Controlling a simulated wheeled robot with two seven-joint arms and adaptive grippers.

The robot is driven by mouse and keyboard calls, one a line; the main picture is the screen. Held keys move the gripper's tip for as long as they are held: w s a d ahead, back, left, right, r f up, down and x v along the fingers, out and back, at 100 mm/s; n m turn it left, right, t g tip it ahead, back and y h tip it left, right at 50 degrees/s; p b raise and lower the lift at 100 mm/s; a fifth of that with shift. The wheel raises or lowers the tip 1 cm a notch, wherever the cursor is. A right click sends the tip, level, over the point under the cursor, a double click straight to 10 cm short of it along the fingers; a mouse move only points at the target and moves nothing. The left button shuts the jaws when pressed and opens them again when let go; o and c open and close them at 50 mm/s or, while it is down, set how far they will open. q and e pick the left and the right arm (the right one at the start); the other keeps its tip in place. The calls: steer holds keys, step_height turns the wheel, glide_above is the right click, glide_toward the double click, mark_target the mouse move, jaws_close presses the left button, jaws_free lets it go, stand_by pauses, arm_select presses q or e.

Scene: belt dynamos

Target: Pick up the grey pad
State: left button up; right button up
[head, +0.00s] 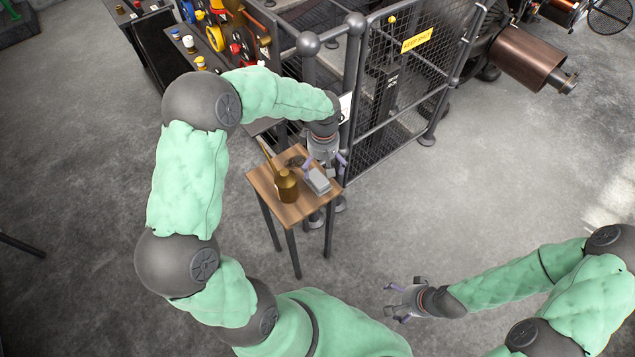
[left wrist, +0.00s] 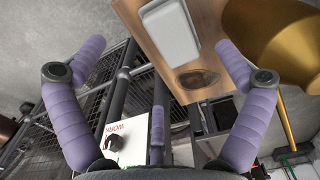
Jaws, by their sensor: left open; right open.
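The grey pad (head: 317,181) lies on the right part of a small wooden table (head: 299,213). In the left wrist view the pad (left wrist: 168,32) is a pale grey block with rounded corners, top centre, its upper end cut off by the frame. My left gripper (head: 325,161) is over the table's back right edge, close to the pad. Its spread purple fingers show in the left wrist view (left wrist: 159,46), with the pad beyond and between them and nothing held. My right gripper (head: 394,303) is open and empty, away from the table at lower right.
A brass oil can (head: 287,187) with a thin spout stands left of the pad. A dark oval patch (left wrist: 197,79) is on the tabletop beside the pad. A grey mesh guard fence (head: 392,85) stands behind the table. The floor (head: 440,215) to the right is clear.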

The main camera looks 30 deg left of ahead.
mark_target(320, 177)
arm_select(q)
steer(key=f+b, duration=0.1)
steer(key=f, duration=0.1)
steer(key=f+b, duration=0.1)
steer(key=f, duration=0.3)
steer(key=shift+s+a+f+b, duration=0.15)
steer(key=shift+a+f+b, duration=0.15)
steer(key=shift+b, duration=0.1)
steer(key=shift+r, duration=0.1)
steer(key=shift+s+d, duration=0.1)
steer(key=c, duration=1.4)
steer(key=shift+s, duration=0.1)
steer(key=shift+c, duration=0.9)
